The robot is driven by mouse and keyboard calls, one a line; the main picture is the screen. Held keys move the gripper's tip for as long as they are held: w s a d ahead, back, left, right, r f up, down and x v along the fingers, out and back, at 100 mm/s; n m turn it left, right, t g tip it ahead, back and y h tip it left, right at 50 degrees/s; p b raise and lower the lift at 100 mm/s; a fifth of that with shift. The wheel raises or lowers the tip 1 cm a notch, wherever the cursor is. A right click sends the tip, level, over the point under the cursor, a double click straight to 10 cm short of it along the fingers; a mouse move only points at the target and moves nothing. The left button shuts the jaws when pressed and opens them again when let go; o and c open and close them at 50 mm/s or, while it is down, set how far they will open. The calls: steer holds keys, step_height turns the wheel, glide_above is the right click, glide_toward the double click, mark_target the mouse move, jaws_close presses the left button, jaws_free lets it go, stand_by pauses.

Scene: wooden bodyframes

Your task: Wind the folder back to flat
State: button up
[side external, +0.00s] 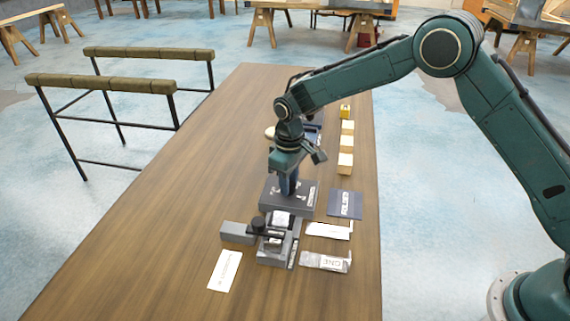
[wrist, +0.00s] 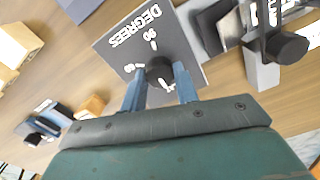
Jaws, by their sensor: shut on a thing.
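A dark grey dial box (side external: 307,197) stands on the wooden table, and my gripper (side external: 289,190) is down over it. In the wrist view its top plate (wrist: 118,50) reads "DEGREES", with a white 90 and other white marks. My gripper (wrist: 160,90) is shut on the dark round knob (wrist: 159,68) at the plate's middle, one blue finger on each side. A white mark shows by the knob's lower right; the exact dial setting cannot be read. The grey folder (side external: 272,258) with a black knob (side external: 257,225) stands in front of the box. Its leaf angle is unclear.
A blue card (side external: 345,204) lies right of the box. White cards (side external: 225,270) and a pale piece marked "ONE" (side external: 325,262) lie around the folder. Several wooden blocks (side external: 346,143) line the table's right side. The table's left half is clear.

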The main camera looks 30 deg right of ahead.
steer(key=shift+r+n, duration=0.1)
steer(key=shift+n, duration=0.3)
steer(key=o, duration=1)
step_height(320, 180, up, 14)
steer(key=shift+f, duration=0.1)
stand_by(0.3)
stand_by(0.3)
